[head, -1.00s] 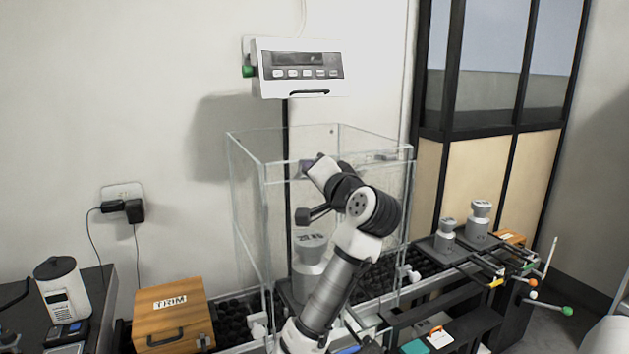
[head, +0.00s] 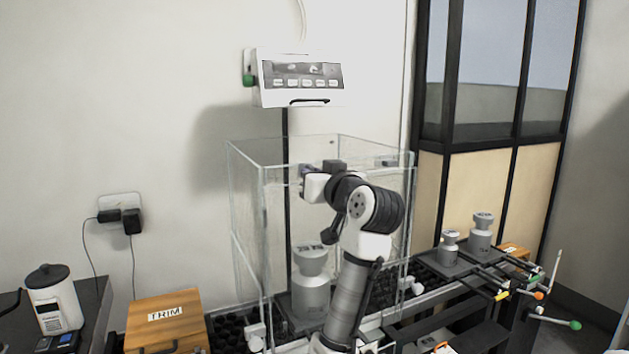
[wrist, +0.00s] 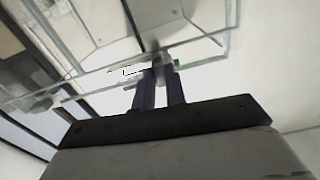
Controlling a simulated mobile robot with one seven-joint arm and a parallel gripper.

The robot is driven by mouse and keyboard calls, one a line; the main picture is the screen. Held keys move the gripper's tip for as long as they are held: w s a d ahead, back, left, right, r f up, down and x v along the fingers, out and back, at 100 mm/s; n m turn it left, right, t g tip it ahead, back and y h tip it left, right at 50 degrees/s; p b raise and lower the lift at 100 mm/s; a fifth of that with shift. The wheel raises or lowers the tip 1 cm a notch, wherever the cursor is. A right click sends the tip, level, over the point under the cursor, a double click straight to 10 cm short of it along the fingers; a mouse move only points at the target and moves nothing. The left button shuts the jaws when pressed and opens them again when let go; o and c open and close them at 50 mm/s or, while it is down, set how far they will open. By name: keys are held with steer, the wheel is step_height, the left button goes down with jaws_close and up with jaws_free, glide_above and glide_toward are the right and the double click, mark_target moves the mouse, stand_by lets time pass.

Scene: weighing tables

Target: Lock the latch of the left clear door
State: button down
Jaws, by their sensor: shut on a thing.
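The clear enclosure (head: 250,200) stands under the wall display, with its upper edges showing. My gripper (head: 306,174) is at the upper front edge of the enclosure, near its left front corner. In the wrist view its two purple fingers (wrist: 159,80) are close together, shut on a small grey-white latch piece (wrist: 160,68) by the clear panel's edge. The fingers and my wrist hide most of the latch, so I cannot tell its position. A large grey weight (head: 311,285) stands inside the enclosure, seen through the clear panel.
The display box (head: 300,78) with a green knob (head: 248,80) hangs on the wall above. A wooden TRIM box (head: 168,312) sits left. Smaller weights (head: 449,245) and rods with coloured ends stand right. Open air lies left of the enclosure.

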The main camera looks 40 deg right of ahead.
steer(key=shift+n, duration=0.5)
steer(key=c, duration=1.4)
jaws_free()
steer(key=shift+c, duration=0.2)
steer(key=shift+s, duration=0.1)
steer(key=b+v, duration=0.4)
steer(key=v, duration=0.9)
steer(key=shift+s+a, duration=0.15)
steer(key=shift+s, duration=0.15)
